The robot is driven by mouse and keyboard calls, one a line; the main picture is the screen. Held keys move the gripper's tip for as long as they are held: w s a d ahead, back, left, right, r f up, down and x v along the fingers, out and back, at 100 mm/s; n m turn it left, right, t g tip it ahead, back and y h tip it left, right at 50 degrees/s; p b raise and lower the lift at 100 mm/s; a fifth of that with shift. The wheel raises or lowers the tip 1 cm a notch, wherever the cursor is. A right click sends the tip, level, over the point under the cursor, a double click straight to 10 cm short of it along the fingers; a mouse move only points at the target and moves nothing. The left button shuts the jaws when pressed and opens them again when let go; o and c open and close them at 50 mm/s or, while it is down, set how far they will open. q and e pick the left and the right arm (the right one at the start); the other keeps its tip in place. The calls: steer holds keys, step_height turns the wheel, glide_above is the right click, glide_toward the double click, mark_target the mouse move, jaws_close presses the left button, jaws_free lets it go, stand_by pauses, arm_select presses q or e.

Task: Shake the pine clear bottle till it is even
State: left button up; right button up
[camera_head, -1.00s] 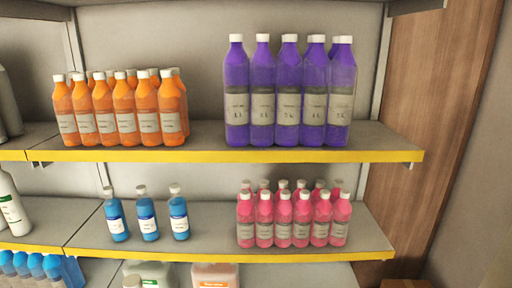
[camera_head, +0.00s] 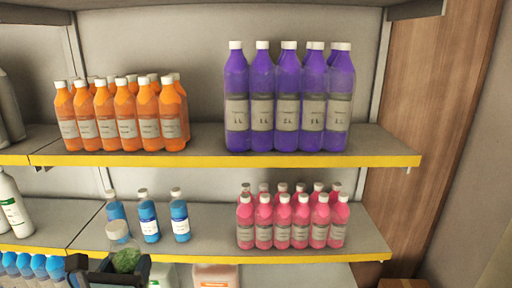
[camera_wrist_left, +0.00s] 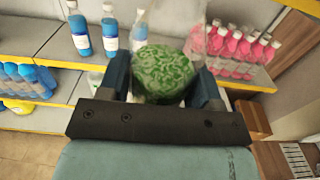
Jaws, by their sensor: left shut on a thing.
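The pine clear bottle (camera_head: 124,261) is in the jaws of my left gripper (camera_head: 108,274) at the bottom left of the head view. Its pale cap is on top, with green below; its lower part is hidden by the frame edge and the gripper. In the left wrist view the bottle (camera_wrist_left: 163,73) sits between both fingers of the gripper (camera_wrist_left: 165,84). Its green part is mottled with pale streaks, and a clear part rises above it. My right gripper is not in view.
Blue bottles (camera_head: 149,220) stand on the lower shelf just behind the held bottle. Pink bottles (camera_head: 283,231) are to their right, with bare shelf between. Orange bottles (camera_head: 127,118) and purple bottles (camera_head: 287,105) fill the upper shelf. A yellow shelf edge (camera_head: 250,258) runs near the gripper.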

arm_select(q)
step_height(320, 180, down, 8)
steer(key=shift+w+f, duration=0.1)
steer(key=shift+f, duration=0.05)
steer(key=r, duration=0.7)
steer(key=shift+s+r, duration=0.2)
steer(key=shift+r, duration=0.15)
steer(key=shift+w+f, duration=0.2)
steer(key=shift+f, duration=3.7)
steer(key=shift+r, duration=0.35)
steer(key=shift+s, duration=0.15)
